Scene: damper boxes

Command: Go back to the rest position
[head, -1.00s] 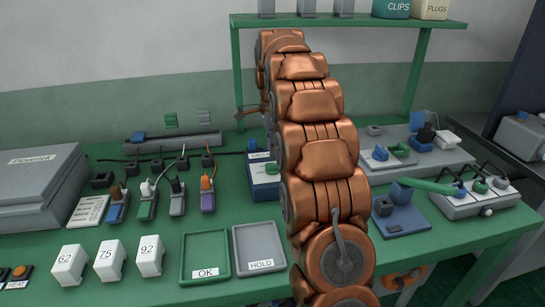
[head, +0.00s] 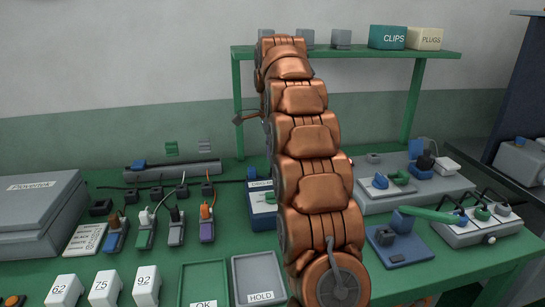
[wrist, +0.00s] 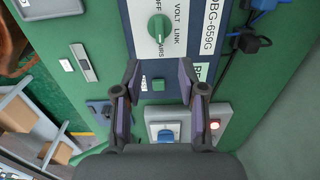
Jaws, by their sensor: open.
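My gripper (wrist: 160,80) is open and empty in the wrist view. A blue switch on a grey box (wrist: 168,132) shows just below and between the fingers. I cannot tell whether the fingers touch the panel. In the head view my copper arm reaches up and away over the bench, and the gripper is hidden behind its links.
The green bench (head: 100,260) holds several plugs, white numbered blocks (head: 145,287), a green OK tray (head: 182,285) and a grey HOLD tray (head: 238,280). A green shelf (head: 350,52) with bins stands behind the arm. A device with a green lever (head: 430,214) is at right.

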